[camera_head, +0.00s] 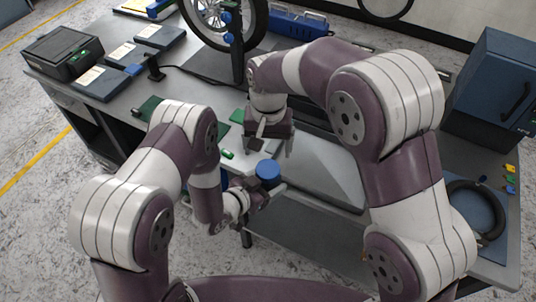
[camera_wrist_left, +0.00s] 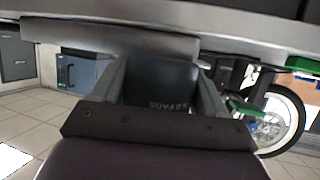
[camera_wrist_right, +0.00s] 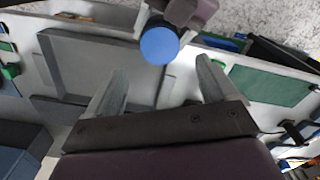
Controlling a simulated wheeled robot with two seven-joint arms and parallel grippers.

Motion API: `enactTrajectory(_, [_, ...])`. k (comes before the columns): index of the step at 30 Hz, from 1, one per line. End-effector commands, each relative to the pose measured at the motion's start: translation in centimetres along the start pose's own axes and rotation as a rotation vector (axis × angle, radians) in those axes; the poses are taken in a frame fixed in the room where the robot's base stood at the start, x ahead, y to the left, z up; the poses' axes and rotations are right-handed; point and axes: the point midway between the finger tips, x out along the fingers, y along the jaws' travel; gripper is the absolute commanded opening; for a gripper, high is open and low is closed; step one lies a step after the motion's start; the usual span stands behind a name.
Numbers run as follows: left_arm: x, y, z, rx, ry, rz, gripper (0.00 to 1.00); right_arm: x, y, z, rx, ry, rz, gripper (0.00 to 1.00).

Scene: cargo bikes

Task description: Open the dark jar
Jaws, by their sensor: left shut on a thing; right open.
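The dark jar (camera_wrist_left: 160,82) fills the space between the fingers of my left gripper (camera_wrist_left: 165,85) in the left wrist view, with part of a printed label showing. In the head view its blue lid (camera_head: 268,169) faces up, just off the table's near edge. My left gripper is shut on the jar's body. The blue lid also shows in the right wrist view (camera_wrist_right: 159,45), beyond the fingertips. My right gripper (camera_head: 272,147) is open and empty, above and behind the lid in the head view. It is apart from the lid, and its fingers point downward.
A grey tray (camera_wrist_right: 95,70) lies on the workbench (camera_head: 125,98). A green mat (camera_wrist_right: 270,86) lies to its right in the right wrist view. A bike wheel (camera_head: 222,20) stands at the back, a blue cabinet (camera_head: 492,85) and a black ring (camera_head: 470,205) at right.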

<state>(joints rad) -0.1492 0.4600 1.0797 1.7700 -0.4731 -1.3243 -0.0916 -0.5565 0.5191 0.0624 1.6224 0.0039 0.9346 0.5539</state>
Motion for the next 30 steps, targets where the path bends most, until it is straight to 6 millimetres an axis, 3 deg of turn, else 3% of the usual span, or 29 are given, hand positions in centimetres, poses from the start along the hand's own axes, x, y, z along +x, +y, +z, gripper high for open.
enactTrajectory(2, [0.0, 0.0, 0.0, 0.000, 0.001, 0.000, 0.00, 0.1, 0.1, 0.1, 0.000, -0.003, 0.002, 0.86])
enactTrajectory(9, [0.0, 0.0, 0.0, 0.000, 0.001, 0.000, 0.00, 4.7, 0.1, 0.1, 0.000, -0.005, 0.003, 0.86])
enactTrajectory(15, [0.0, 0.0, 0.0, 0.000, 0.001, 0.000, 0.00, 7.2, 0.0, 0.1, 0.000, -0.002, 0.001, 0.86])
enactTrajectory(24, [0.0, 0.0, 0.0, 0.000, 0.001, 0.000, 0.00, 7.6, 0.0, 0.1, 0.000, -0.001, 0.001, 0.86])
enactTrajectory(29, [0.0, 0.0, 0.0, 0.000, 0.001, 0.000, 0.00, 7.6, 0.0, 0.1, 0.000, -0.001, 0.001, 0.34])
enactTrajectory(30, [0.0, 0.0, 0.0, 0.000, 0.001, 0.000, 0.00, 7.6, 0.0, 0.1, 0.000, -0.001, 0.001, 0.28])
